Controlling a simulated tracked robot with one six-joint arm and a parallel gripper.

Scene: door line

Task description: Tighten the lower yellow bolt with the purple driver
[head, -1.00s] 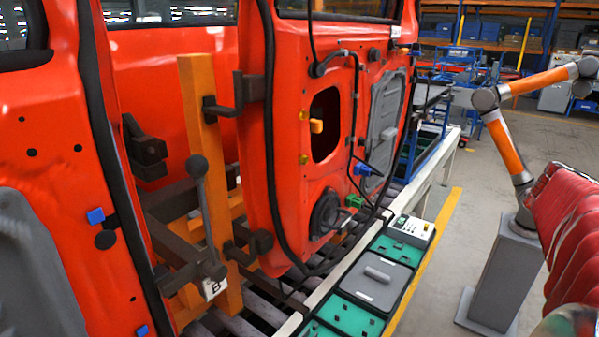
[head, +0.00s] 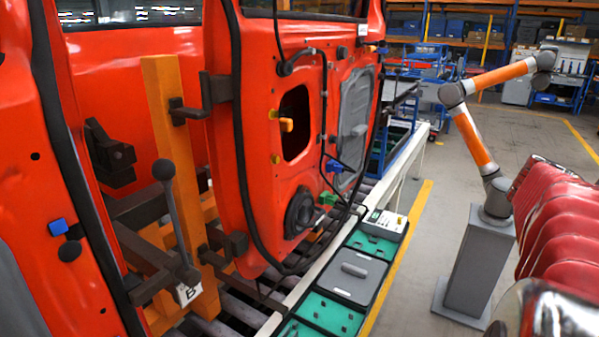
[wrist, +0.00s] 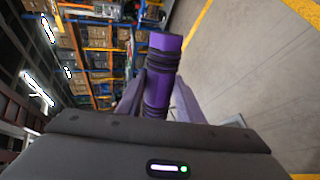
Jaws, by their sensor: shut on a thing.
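No bolt or door shows in the wrist view, and my gripper does not show in the head view, so the driver is apart from the bolt.
An orange post (head: 168,130) with dark clamps and a ball-ended lever (head: 173,200) stands left of the door. Green trays (head: 325,313) and a control box (head: 382,224) line the conveyor edge. Another orange-and-grey arm (head: 474,140) stands on a pedestal at the right. Open floor lies beyond.

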